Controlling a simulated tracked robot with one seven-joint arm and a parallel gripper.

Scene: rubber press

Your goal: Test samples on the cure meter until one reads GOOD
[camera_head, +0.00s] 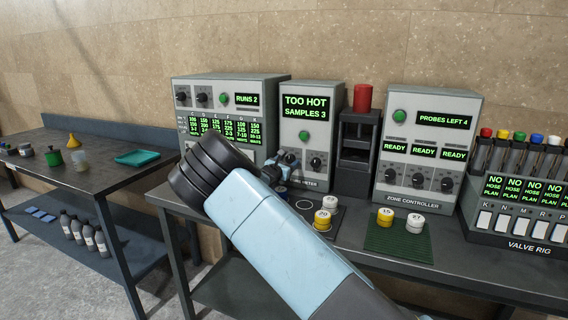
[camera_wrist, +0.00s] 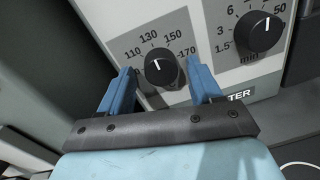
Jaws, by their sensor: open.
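The cure meter (camera_head: 312,112) stands at the back of the bench, and its screen reads TOO HOT, SAMPLES 3. My gripper (camera_head: 279,166) is at its lower front. In the wrist view my open gripper (camera_wrist: 160,70) has one blue finger on each side of the left dial (camera_wrist: 160,66), marked 110 to 170; its white pointer is near 130. I cannot tell whether the fingers touch it. The right dial (camera_wrist: 258,36), marked in min, is clear. A sample numbered 20 (camera_head: 323,224) sits on the dark mat with another just behind. Samples 15 (camera_head: 385,219) and 27 (camera_head: 415,224) sit on the green mat (camera_head: 396,245).
A press panel (camera_head: 232,85) reads RUNS 2. A dark press with a red top (camera_head: 362,97) stands beside the meter. The zone controller (camera_head: 432,110) shows PROBES LEFT 4. A valve rig (camera_head: 530,243) is at right. A side table (camera_head: 110,177) holds a teal tray (camera_head: 137,158).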

